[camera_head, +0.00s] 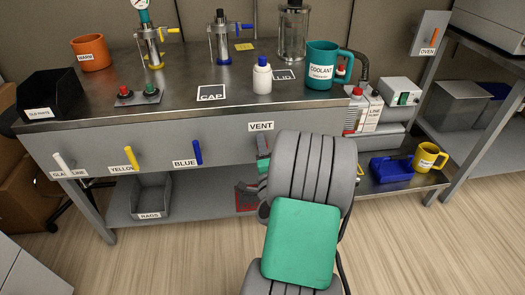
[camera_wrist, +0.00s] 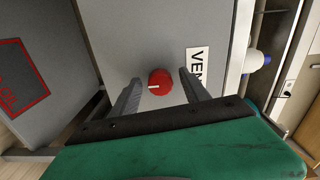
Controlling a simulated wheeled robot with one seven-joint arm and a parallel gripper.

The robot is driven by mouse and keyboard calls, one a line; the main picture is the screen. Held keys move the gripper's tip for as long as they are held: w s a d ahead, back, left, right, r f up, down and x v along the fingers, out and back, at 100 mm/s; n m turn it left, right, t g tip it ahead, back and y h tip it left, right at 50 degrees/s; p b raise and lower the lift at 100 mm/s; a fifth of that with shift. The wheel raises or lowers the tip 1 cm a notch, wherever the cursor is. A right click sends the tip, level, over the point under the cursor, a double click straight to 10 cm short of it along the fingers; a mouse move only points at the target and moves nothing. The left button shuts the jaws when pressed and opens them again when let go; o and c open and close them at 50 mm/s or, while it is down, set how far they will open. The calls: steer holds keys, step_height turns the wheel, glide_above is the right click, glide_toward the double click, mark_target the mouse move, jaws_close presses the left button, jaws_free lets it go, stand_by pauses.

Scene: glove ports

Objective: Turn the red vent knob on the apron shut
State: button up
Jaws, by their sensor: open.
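The red vent knob (camera_wrist: 160,82) shows in the wrist view on the grey apron (camera_wrist: 130,40), with a short white mark on its left side. A VENT label (camera_wrist: 197,72) sits to its right in that view. My gripper (camera_wrist: 158,87) is open, with one dark finger on each side of the knob. The knob lies between the fingertips in the picture; I see gaps on both sides, and cannot tell how deep the fingers reach. In the head view the VENT label (camera_head: 261,126) shows on the apron (camera_head: 225,145), but my arm hides the knob.
White, yellow (camera_head: 131,158) and blue (camera_head: 197,152) handles stick out of the apron to the left. A white bottle (camera_head: 262,77) and a teal coolant jug (camera_head: 321,66) stand on the bench above. A lower shelf holds a grey rags bin (camera_head: 151,197). The floor in front is clear.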

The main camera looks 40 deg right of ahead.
steer(key=b+v, duration=0.1)
steer(key=v, duration=0.6)
steer(key=shift+s+a+b, duration=0.25)
steer(key=shift+s+b, duration=0.05)
steer(key=shift+b, duration=0.05)
steer(key=w+a+r+n+g+y+p, duration=0.2)
steer(key=w+a+r+n+y+p, duration=0.2)
steer(key=a+r+n+y+p, duration=0.35)
steer(key=w+a+r+n+g+y+p, duration=0.1)
steer(key=w+a+r+n+y+p, duration=0.3)
steer(key=a+r+n+p, duration=0.55)
steer(key=s+a+r+n+g+p, duration=0.3)
steer(key=s+a+r+g+p, duration=0.1)
steer(key=r+p, duration=0.6)
steer(key=s+a+r+n+g+h+p, duration=0.1)
steer(key=s+a+r+n+g+p, duration=0.2)
steer(key=s+r+p, duration=0.5)
steer(key=a+r+g+p, duration=0.1)
steer(key=a+p, duration=0.1)
steer(key=shift+a+r+n+g, duration=0.3)
steer(key=shift+a+r+g, duration=0.05)
steer(key=shift+r+g, duration=0.05)
